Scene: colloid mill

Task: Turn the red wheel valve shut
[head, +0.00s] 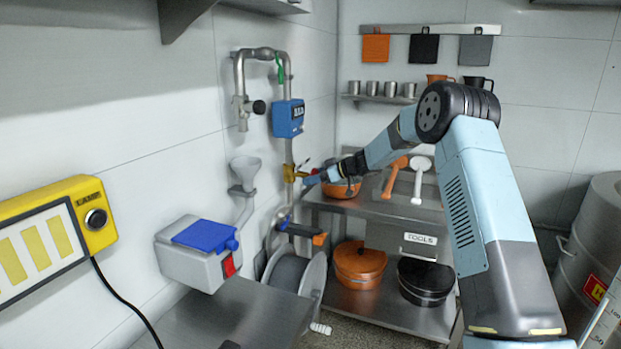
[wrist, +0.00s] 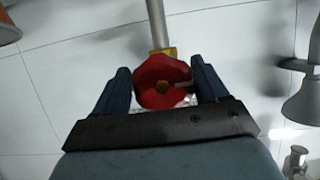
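The red wheel (wrist: 163,82) fills the space between my fingers in the wrist view. It has a lobed rim and a brass hub nut, and sits in front of a vertical grey pipe. My gripper (wrist: 162,86) has one dark blue finger on each side of the wheel, close to its rim. I cannot tell whether the fingers press on it. In the head view, my gripper (head: 311,179) reaches left to the brass valve body (head: 291,172) on the wall pipe. Little of the red wheel can be made out there behind the fingers.
A blue meter box (head: 288,118) is on the pipe above the valve. A funnel (head: 245,170) hangs to the left. A handle with an orange end (head: 319,239) sticks out below. Shelves with pots (head: 360,264) stand behind and right.

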